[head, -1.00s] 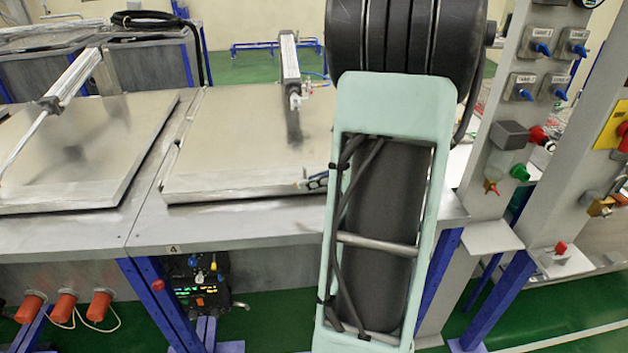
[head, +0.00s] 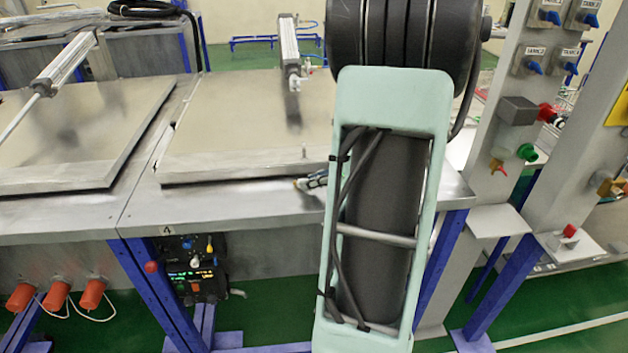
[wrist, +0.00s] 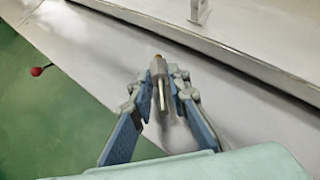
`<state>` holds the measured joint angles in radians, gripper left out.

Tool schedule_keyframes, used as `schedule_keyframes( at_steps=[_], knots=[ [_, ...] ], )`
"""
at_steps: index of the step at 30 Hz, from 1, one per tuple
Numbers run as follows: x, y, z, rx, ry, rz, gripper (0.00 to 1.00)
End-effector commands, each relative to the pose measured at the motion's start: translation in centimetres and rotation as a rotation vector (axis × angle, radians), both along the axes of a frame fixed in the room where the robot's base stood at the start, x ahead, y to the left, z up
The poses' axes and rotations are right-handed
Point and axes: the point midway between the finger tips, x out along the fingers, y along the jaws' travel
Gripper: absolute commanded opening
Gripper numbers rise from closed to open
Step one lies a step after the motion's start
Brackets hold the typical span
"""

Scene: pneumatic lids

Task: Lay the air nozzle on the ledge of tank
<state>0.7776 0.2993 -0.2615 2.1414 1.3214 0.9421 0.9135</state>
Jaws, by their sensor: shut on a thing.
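The air nozzle (wrist: 158,70), a small grey-brown piece with a thin metal tube, is between the fingertips of my gripper (wrist: 157,83), which is shut on it. I cannot tell whether the nozzle touches the ledge. In the head view my gripper (head: 311,182) shows as a small part left of my arm, over the ledge (head: 230,201) near the lid's front edge. My arm hides the rest of it.
The flat tank lid (head: 235,135) lies behind the ledge, with a pneumatic cylinder (head: 289,50) above it. A second lid (head: 75,140) is at left. A valve post (head: 520,110) stands at right. The ledge left of my gripper is bare.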

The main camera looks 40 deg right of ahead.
Motion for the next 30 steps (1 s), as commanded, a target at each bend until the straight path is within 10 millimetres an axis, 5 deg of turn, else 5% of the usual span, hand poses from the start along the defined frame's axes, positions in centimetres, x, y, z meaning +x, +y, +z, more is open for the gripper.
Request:
schedule_keyframes(
  at_steps=[5, 6, 11, 30],
  knots=[
    [0.0, 0.0, 0.0, 0.000, 0.000, 0.000, 0.00],
    [0.0, 0.0, 0.0, 0.000, 0.000, 0.000, 0.18],
    [0.0, 0.0, 0.0, 0.000, 0.000, 0.000, 0.35],
    [-1.6, -0.4, 1.5, 0.000, 0.000, -0.002, 0.36]
  ],
)
